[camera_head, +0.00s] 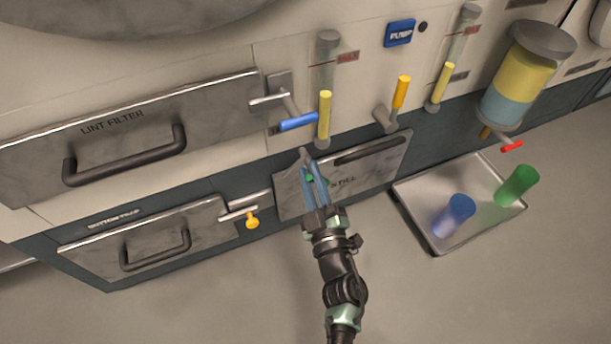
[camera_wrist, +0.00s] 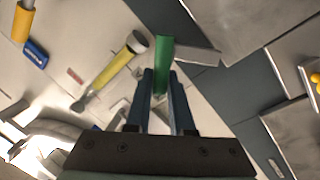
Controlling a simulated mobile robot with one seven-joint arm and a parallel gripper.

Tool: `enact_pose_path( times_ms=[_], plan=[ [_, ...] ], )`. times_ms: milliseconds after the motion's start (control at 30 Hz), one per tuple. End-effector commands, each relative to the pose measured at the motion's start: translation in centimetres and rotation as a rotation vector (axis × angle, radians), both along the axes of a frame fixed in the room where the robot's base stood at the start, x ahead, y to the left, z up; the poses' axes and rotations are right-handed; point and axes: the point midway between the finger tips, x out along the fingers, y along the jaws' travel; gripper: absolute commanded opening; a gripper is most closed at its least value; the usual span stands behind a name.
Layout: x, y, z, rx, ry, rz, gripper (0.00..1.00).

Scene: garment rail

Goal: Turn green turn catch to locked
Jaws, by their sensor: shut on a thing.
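The green turn catch (camera_wrist: 163,55) shows in the wrist view as a green bar between the fingertips of my gripper (camera_wrist: 161,80), with a grey metal arm (camera_wrist: 195,53) reaching right from it. In the head view only a small green bit of the catch (camera_head: 310,178) shows between the blue fingers of my gripper (camera_head: 312,182). My gripper is shut on the green catch, at the left end of a grey panel (camera_head: 355,180) with a dark handle. The fingers hide most of the catch and part of the panel's lettering. I cannot tell whether it stands at locked.
A blue-handled catch (camera_head: 298,122) sits above left, by the lint filter panel (camera_head: 110,130). A yellow-knobbed catch (camera_head: 252,220) is by the button trap panel (camera_head: 90,255). A tray (camera_head: 415,215) with blue and green cups lies right. Floor below is clear.

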Motion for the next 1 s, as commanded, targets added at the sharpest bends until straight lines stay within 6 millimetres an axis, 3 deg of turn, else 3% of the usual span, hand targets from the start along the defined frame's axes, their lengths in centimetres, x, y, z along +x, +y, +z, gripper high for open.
enact_pose_path(
  times_ms=[600, 1000],
  plan=[
    [-0.3, 0.7, -1.5, -0.541, -0.174, 0.002, 0.0],
    [-0.3, 0.7, -1.8, -0.756, -0.243, 0.001, 0.0]
  ],
)
